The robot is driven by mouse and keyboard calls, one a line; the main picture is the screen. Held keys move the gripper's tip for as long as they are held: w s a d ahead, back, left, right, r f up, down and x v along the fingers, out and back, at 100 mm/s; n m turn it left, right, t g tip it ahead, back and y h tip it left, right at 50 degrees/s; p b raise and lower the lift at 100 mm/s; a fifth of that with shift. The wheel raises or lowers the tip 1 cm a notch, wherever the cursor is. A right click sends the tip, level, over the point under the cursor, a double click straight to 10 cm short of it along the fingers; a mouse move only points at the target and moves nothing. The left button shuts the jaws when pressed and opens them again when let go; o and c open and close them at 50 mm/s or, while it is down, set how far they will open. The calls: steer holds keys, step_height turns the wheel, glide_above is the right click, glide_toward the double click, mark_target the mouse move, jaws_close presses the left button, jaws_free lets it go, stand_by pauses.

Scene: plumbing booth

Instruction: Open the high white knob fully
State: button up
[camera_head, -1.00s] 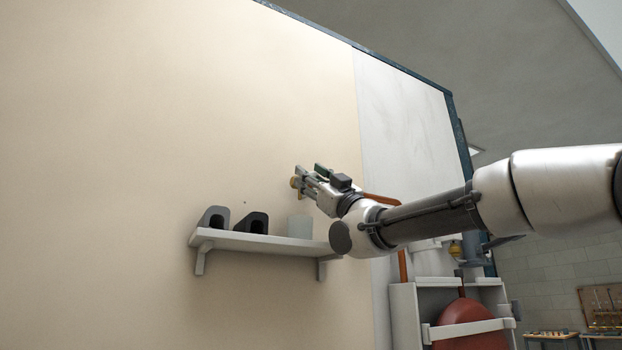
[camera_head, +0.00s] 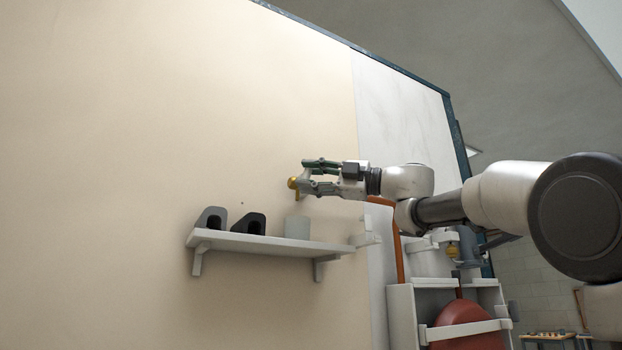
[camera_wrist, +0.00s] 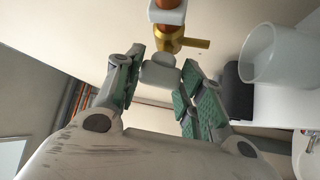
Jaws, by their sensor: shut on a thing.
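The high white knob (camera_wrist: 158,72) shows in the wrist view as a pale block at the front of a brass valve (camera_wrist: 170,40). My gripper (camera_wrist: 161,64) has its two green-padded fingers on either side of the knob and is shut on it. In the head view my gripper (camera_head: 308,178) points left at the wall, with the brass valve (camera_head: 293,183) just beyond its fingertips. The knob is hard to make out there among the fingers.
A white fixture (camera_head: 365,235) is right of the shelf. A copper pipe (camera_head: 399,255) and a red tank (camera_head: 465,322) stand further right. The wall above is clear.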

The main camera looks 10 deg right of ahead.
steer(key=shift+r+n+g+h, duration=0.1)
steer(key=shift+n+g+h, duration=0.7)
steer(key=shift+n, duration=0.5)
steer(key=o, duration=1)
steer(key=shift+a, duration=0.1)
steer(key=v, duration=1.2)
steer(key=shift+s+r, duration=0.15)
steer(key=shift+s, duration=0.05)
steer(key=shift+w, duration=0.1)
